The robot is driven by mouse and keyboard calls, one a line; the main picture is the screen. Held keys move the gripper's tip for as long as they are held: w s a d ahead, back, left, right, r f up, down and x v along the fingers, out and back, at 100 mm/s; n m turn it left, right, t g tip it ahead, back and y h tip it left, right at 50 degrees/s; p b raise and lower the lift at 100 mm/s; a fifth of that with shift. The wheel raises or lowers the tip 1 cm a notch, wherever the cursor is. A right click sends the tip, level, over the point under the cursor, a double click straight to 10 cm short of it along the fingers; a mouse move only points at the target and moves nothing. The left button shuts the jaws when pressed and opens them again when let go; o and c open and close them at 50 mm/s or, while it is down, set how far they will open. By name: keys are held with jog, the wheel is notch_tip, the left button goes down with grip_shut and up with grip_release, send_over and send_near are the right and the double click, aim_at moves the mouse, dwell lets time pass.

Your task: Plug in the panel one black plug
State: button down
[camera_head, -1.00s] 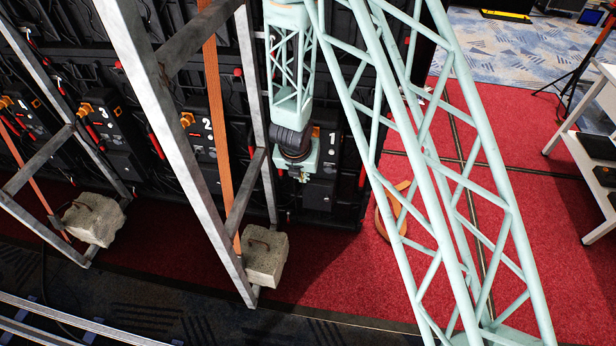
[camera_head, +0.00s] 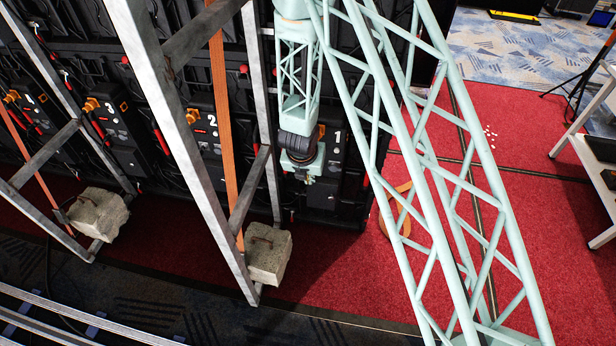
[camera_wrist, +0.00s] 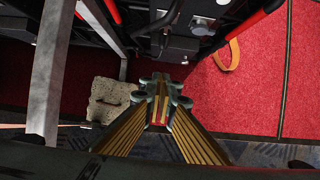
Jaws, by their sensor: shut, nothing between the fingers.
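Panel one (camera_head: 333,160), a black unit marked "1", stands at the right end of the dark wall row. My gripper (camera_head: 302,174) is in front of its left part, pointing down, and my arm covers part of the panel. In the wrist view my gripper (camera_wrist: 158,100) is shut and empty, with its fingertips together over the red carpet. Black panel hardware (camera_wrist: 195,40) shows beyond the fingertips at the top. I cannot make out the black plug or its socket for certain in either view.
A metal frame post (camera_head: 190,150) with an orange strap (camera_head: 222,120) stands left of my gripper. A concrete block (camera_head: 269,256) sits at its foot, also in the wrist view (camera_wrist: 112,98). An orange loop (camera_wrist: 229,57) lies on the carpet. Red carpet (camera_head: 335,270) in front is clear.

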jog(key=w+d+f, duration=0.1)
jog(key=w+f, duration=0.4)
jog(key=w, duration=0.1)
dwell(0.5)
jog(key=shift+a, duration=0.15)
dwell(0.3)
